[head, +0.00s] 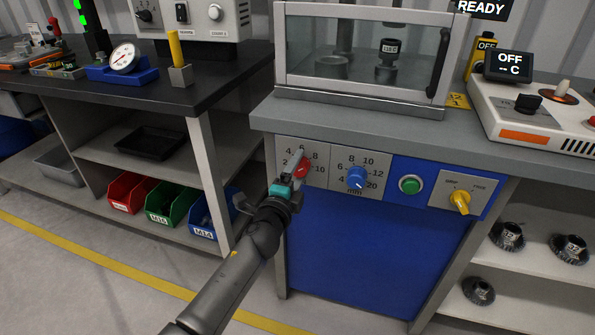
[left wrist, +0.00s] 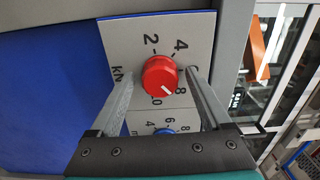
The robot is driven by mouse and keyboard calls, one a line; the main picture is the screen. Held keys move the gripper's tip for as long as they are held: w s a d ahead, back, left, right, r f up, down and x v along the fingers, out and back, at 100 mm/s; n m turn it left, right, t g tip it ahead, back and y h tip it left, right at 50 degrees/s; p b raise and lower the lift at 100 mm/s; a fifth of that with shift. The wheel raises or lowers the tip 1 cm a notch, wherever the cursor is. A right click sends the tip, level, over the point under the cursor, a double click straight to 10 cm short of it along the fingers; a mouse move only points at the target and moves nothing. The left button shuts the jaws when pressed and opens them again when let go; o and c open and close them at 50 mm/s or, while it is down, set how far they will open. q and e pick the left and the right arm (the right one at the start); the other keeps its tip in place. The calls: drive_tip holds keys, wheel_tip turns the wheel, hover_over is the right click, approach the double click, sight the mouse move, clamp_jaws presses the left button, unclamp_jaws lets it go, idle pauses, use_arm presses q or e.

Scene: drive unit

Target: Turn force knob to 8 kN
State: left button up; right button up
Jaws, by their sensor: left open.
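The red force knob (head: 303,168) sits on the grey kN dial plate at the left of the press's front panel. In the left wrist view the red knob (left wrist: 160,76) shows a white pointer mark toward the 8 side of the scale, roughly between 8 and 10; the exact reading is hard to tell. My left gripper (head: 292,168) is in front of the knob. In the left wrist view its fingers (left wrist: 160,72) stand open, one on each side of the knob, with visible gaps. The 6 is partly hidden by a finger. My right gripper is not in view.
A blue mm knob (head: 357,177) is close to the right of the red one. Further right are a green button (head: 409,185) and a yellow selector (head: 459,200). The grey worktop edge (head: 380,139) overhangs the panel. The floor in front is clear.

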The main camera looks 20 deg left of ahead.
use_arm(q)
drive_tip(key=shift+s, duration=0.55)
drive_tip(key=s+p, duration=0.1)
drive_tip(key=s, duration=0.2)
drive_tip(key=shift+s, duration=0.4)
drive_tip(key=p, duration=0.1)
approach(298, 171)
drive_tip(key=shift+s+a, duration=0.15)
drive_tip(key=shift+s, duration=2.55)
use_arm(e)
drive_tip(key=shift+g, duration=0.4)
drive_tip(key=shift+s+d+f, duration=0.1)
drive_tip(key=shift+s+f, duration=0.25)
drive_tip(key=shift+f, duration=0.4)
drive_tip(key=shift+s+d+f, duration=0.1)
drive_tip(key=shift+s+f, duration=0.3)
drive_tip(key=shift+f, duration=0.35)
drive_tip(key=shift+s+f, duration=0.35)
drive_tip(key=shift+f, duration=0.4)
